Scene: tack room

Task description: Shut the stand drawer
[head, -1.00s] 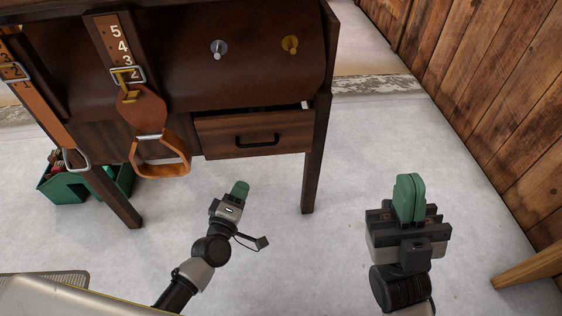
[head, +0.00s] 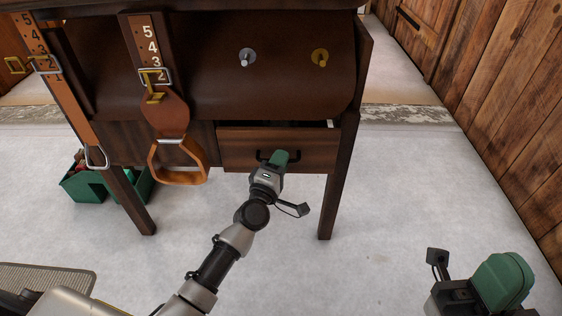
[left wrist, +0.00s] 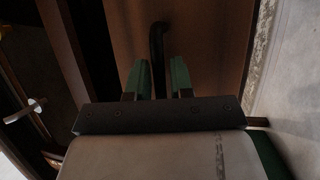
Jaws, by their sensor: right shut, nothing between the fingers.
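The stand drawer (head: 312,157) is a brown wooden front with a dark bar handle (head: 262,155). It stands partly open; a narrow gap with something pale shows above its top edge at the right. My left gripper (head: 280,157), with green fingers, is at the drawer front, in front of the handle. In the left wrist view its fingers (left wrist: 158,78) are apart, with the handle (left wrist: 156,42) showing between them; I cannot tell whether they touch it. My right gripper (head: 505,280) is shut and empty at the lower right, away from the stand.
A stirrup (head: 178,163) on a strap hangs just left of the drawer. A stand leg (head: 338,195) is close on the right. A green crate (head: 90,187) sits on the floor behind the left leg. The pale floor in front is clear. A plank wall (head: 500,110) is at right.

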